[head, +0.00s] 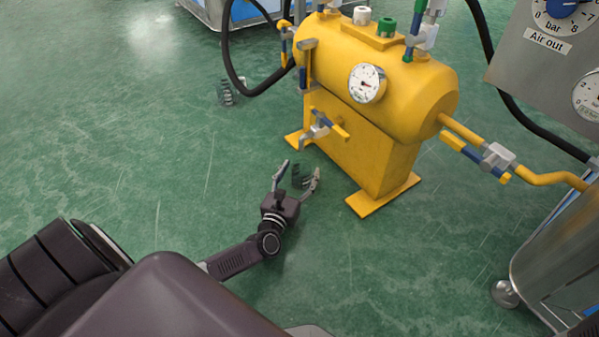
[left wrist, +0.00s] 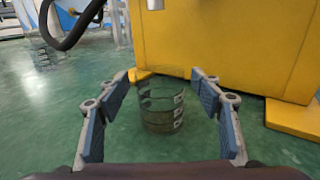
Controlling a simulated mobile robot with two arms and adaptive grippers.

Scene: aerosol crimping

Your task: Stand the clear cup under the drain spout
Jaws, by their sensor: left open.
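The clear cup (head: 301,177) is see-through with dark markings and stands upright on the green floor. It also shows in the left wrist view (left wrist: 161,112). My left gripper (head: 301,168) is open, low over the floor, with its fingers on either side of the cup; in the left wrist view (left wrist: 163,76) gaps show between cup and fingers. The drain spout (head: 305,142) comes off the yellow tank's near side, above the cup. In the left wrist view the spout's end (left wrist: 155,4) is nearly in line over the cup. My right gripper is out of view.
The yellow tank (head: 410,90) stands on foot plates (head: 385,194) close beyond the cup. Another similar see-through object (head: 226,94) stands near a black hose (head: 236,80). A steel cabinet (head: 560,250) is at the right. The floor at left is clear.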

